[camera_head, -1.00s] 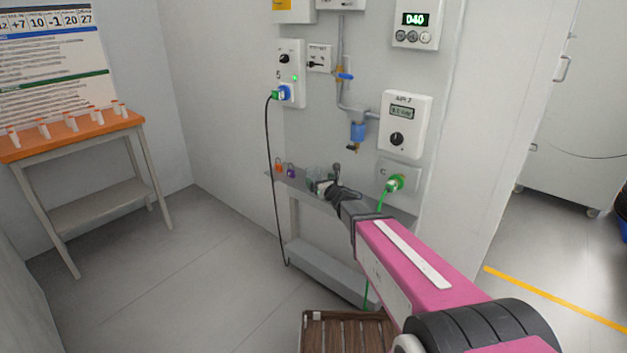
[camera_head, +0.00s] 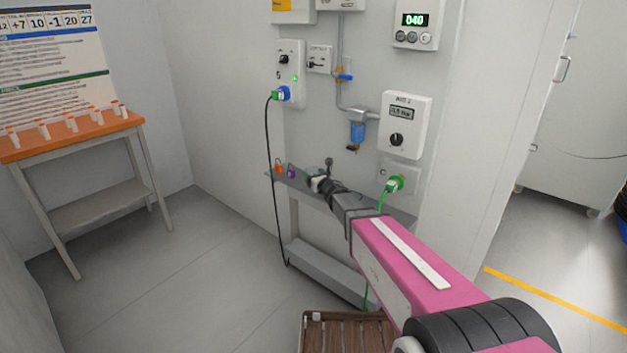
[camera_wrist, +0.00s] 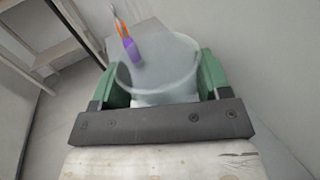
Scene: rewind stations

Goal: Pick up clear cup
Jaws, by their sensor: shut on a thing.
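The clear cup (camera_wrist: 158,72) is a translucent, round vessel that fills the middle of the wrist view. My gripper (camera_wrist: 158,82) has its green fingers on both sides of the cup, shut on its walls. In the head view my gripper (camera_head: 315,178) is small, over the narrow grey shelf at the wall panel. The cup is hard to make out there. I cannot tell whether its base touches the shelf.
A black cable (camera_head: 267,175) hangs at the shelf's left end. A green plug (camera_head: 394,184) is to the right. An orange-topped table (camera_head: 75,136) stands at left.

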